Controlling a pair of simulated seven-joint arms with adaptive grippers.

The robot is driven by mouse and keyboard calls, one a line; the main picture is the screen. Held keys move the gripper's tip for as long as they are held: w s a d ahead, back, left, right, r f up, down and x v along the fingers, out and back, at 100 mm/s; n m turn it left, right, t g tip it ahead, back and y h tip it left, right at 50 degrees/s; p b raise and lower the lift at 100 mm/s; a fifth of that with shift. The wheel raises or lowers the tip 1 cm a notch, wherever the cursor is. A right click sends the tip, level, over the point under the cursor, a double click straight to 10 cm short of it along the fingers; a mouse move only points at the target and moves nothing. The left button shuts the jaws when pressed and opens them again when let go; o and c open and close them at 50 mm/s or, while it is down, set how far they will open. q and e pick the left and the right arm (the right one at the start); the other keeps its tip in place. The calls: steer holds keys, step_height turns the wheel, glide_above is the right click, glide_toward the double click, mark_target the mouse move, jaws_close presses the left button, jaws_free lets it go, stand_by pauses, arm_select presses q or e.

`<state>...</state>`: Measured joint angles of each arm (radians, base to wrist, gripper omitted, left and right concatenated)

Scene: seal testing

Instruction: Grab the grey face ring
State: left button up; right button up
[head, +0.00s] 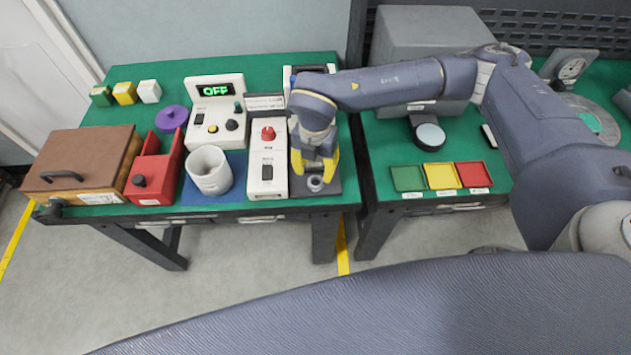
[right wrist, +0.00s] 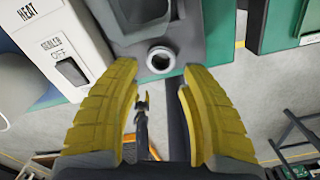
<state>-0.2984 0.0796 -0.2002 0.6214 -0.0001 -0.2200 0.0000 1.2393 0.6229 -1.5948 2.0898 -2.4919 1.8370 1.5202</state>
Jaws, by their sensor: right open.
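A small pale grey ring (head: 315,188), which looks like the grey face ring, sits at the front of a dark grey fixture (head: 328,190) on the left table. It also shows in the right wrist view (right wrist: 150,63), near the top middle with its dark hole facing up. My right gripper (head: 314,168) is open, pointing down over the fixture, with one yellow finger to each side of the ring's position. In the right wrist view the open fingertips (right wrist: 158,76) have empty space between them, and the ring shows just beyond them. My left gripper is not in view.
A white sealer box (head: 267,174) with a red knob stands close left of the right gripper. Further left are a white mug (head: 209,171), a red bin (head: 154,172) and a tester reading OFF (head: 216,110). Green, yellow and red trays (head: 440,176) lie on the right table.

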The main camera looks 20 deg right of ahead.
mark_target(316, 185)
steer(key=shift+s+f, duration=0.1)
steer(key=shift+f, duration=2.75)
jaws_close()
steer(key=shift+r, duration=0.1)
